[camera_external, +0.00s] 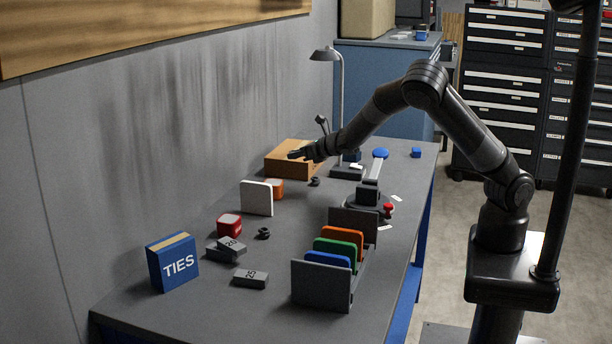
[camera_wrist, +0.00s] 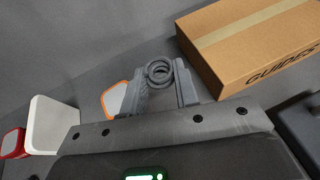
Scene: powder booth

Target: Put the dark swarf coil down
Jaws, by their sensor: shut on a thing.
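My gripper (camera_wrist: 160,88) is shut on a dark grey swarf coil (camera_wrist: 160,71), whose rings show between the fingertips in the wrist view. In the external view my gripper (camera_external: 298,154) is near the cardboard box, at the far part of the table, and the held coil is too small to make out. Below the gripper the grey tabletop shows, and the coil appears apart from the box in the wrist view. Two more small dark coil-like pieces lie on the table, one (camera_external: 314,181) near the orange block and one (camera_external: 263,233) by the red block.
The cardboard GUIDES box (camera_wrist: 250,42) is just right of the gripper. An orange block (camera_external: 275,188), white panel (camera_external: 257,198) and red block (camera_external: 229,225) stand left of centre. A rack with coloured plates (camera_external: 322,286) is at the front. Bare tabletop (camera_external: 290,225) lies between.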

